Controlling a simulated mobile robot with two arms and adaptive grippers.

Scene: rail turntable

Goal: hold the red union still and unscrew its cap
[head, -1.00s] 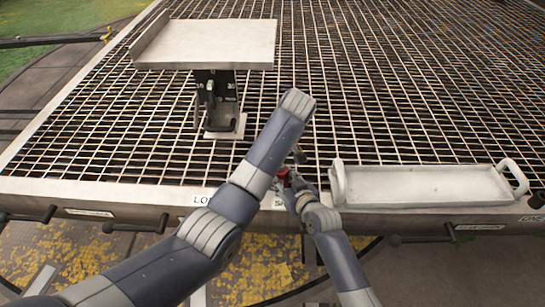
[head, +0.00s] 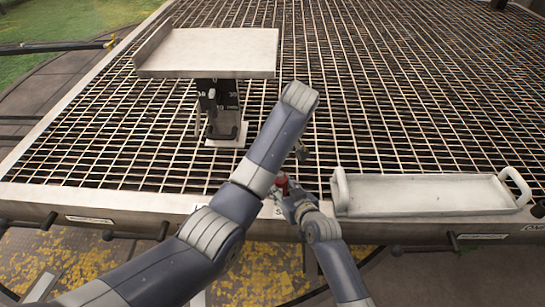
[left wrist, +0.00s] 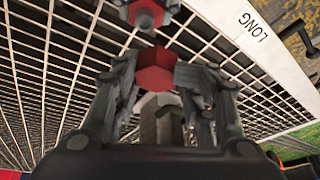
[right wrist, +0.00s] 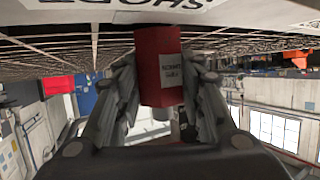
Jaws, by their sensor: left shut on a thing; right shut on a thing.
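The red union (head: 281,181) shows as a small red patch by the table's front edge, between my two arms. In the right wrist view its red body (right wrist: 158,65), with a small white label, stands between the fingers of my right gripper (right wrist: 157,95), which is shut on it. In the left wrist view my left gripper (left wrist: 163,85) is shut on a red faceted part (left wrist: 155,68), apparently the cap. In the head view my right gripper (head: 292,194) is beside the red patch. My left gripper is mostly hidden behind its forearm there.
A pale tray with handles (head: 430,207) lies at the front edge, just right of my right gripper. A pale raised platform (head: 210,50) on a dark stand is at the back left. The grated table (head: 400,120) is otherwise largely clear.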

